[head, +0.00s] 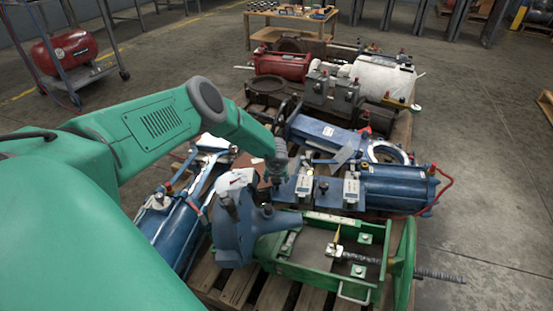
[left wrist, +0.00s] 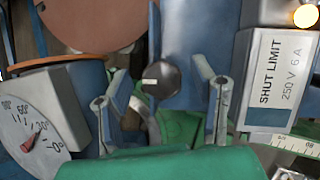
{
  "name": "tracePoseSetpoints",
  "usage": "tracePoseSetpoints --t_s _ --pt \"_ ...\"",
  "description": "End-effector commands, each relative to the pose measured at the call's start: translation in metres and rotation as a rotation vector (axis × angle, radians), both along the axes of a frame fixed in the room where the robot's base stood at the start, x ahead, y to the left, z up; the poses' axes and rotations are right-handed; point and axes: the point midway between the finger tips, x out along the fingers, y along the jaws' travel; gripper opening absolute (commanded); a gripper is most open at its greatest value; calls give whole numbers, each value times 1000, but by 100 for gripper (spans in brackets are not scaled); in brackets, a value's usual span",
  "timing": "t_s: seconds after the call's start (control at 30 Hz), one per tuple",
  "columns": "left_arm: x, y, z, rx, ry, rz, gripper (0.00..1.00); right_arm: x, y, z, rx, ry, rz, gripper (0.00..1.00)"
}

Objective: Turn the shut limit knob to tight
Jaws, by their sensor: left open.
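The shut limit knob (left wrist: 160,80) is a round dark knob with a short white mark pointing left, on a blue plate in the left wrist view. A grey box with a "SHUT LIMIT 250 V 6 A" label (left wrist: 275,80) stands to its right. My left gripper (left wrist: 160,93) is open, its two fingers on either side of the knob in the picture; contact cannot be told. In the head view my left gripper (head: 277,180) is over the blue actuator's left end, near the grey labelled boxes (head: 303,188), and I cannot make out the knob there. My right gripper is not in view.
A white dial with a red pointer (left wrist: 35,135) is left of the fingers. A lit lamp (left wrist: 305,16) tops the labelled box. A green frame with a threaded rod (head: 335,262) lies in front, and a blue cylinder (head: 398,188) to the right.

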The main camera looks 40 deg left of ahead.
Motion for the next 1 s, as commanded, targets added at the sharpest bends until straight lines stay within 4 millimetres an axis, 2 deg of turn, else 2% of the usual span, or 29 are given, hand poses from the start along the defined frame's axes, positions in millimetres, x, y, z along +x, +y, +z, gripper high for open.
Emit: tracePoseSetpoints --t_s 0.33,0.37,0.4,0.5,0.77,1.0 --pt "1 0 -3 -1 0 -1 52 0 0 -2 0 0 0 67" --pt "1 1 -4 -1 0 -1 48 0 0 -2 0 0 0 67" --pt "1 1 -4 -2 0 -1 34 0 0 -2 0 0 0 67" --pt "1 1 -4 -2 0 -1 4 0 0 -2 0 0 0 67" --pt "1 1 -4 -1 -1 -11 4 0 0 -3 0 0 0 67" --pt "1 2 -5 3 -7 -94 4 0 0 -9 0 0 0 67"
